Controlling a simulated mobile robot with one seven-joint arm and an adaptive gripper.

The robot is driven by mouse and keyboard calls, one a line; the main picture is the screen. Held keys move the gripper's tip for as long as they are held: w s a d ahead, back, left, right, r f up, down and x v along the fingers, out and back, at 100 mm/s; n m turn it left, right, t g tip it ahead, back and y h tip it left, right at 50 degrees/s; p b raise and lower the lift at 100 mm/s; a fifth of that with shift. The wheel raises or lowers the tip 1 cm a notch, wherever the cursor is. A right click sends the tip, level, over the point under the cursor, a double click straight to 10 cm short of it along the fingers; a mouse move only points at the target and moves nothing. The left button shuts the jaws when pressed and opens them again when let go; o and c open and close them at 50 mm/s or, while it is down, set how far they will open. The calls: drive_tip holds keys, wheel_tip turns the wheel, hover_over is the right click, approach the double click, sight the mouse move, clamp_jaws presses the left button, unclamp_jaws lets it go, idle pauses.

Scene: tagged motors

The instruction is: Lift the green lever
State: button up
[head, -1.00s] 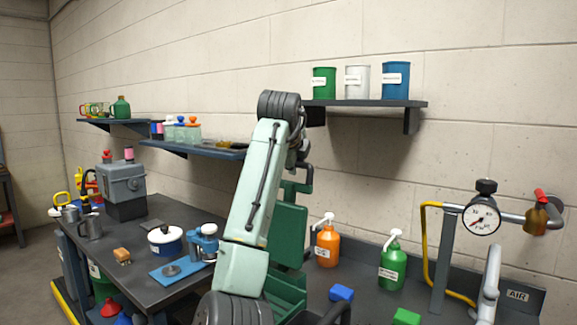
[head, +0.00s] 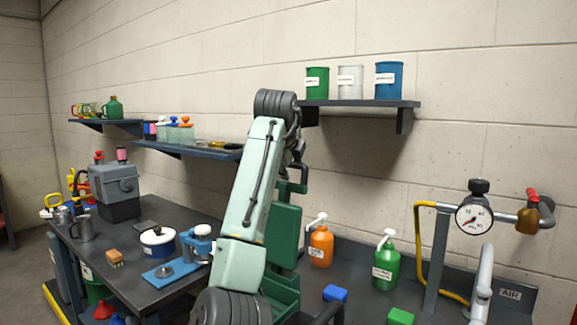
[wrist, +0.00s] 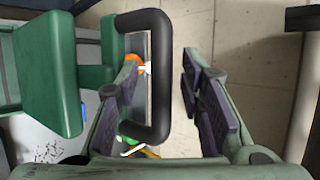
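A green lever-like part (wrist: 52,75) with a black loop handle (wrist: 160,75) fills the left and middle of the wrist view. In the head view, a green panel (head: 286,236) with a dark handle above it stands just behind my arm. I cannot tell for certain that this is the named lever. My gripper (wrist: 163,92) is open, its two dark-padded fingers spread on either side of the handle's long bar. It is not closed on the bar. In the head view, my arm hides most of the gripper.
An orange bottle (head: 321,246) and a green bottle (head: 385,265) stand on the bench right of my arm, near a pressure gauge (head: 474,218) on a pipe. A shelf (head: 360,103) with three cans is above. A blue-and-white pot (head: 158,243) stands left.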

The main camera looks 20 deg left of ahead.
drive_tip(key=v, duration=1.2)
drive_tip(key=shift+s+f, duration=0.1)
drive_tip(key=shift+s, duration=0.05)
